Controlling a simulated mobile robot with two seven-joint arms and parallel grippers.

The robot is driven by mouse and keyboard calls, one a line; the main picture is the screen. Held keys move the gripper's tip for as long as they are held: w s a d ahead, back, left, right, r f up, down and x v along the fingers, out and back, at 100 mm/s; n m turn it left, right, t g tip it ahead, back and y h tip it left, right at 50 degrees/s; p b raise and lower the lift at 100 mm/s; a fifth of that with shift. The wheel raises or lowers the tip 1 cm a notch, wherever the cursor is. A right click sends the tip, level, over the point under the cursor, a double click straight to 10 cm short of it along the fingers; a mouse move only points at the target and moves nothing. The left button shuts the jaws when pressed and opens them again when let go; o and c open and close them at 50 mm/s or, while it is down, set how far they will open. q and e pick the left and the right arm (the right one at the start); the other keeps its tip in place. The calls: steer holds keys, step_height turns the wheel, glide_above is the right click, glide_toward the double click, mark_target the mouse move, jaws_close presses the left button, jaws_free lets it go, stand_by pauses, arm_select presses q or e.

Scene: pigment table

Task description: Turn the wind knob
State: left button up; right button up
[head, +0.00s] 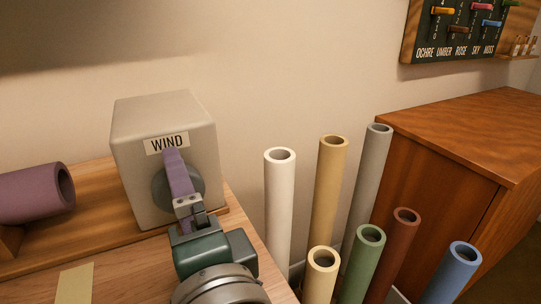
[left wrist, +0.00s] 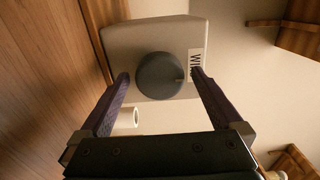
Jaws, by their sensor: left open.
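The wind knob (head: 160,190) is a dark grey round dial on the front of a light grey box (head: 130,150) labelled WIND. The knob also shows in the left wrist view (left wrist: 161,76), centred between the fingers. My left gripper (head: 172,158) is in front of the knob and hides part of it in the head view. In the left wrist view its two purple fingers (left wrist: 160,82) are spread wide, one on each side of the knob, with gaps to it. Contact is not visible. My right gripper is not in view.
A purple roll (head: 35,193) lies on a wooden stand at left. A yellow paper strip (head: 74,284) lies on the table. Several coloured upright tubes (head: 328,190) stand right of the table, before a wooden cabinet (head: 440,150). A pigment board (head: 465,35) hangs above.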

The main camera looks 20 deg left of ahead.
arm_select(q)
steer(key=shift+c, duration=0.2)
steer(key=c, duration=1.3)
steer(key=shift+o, duration=0.2)
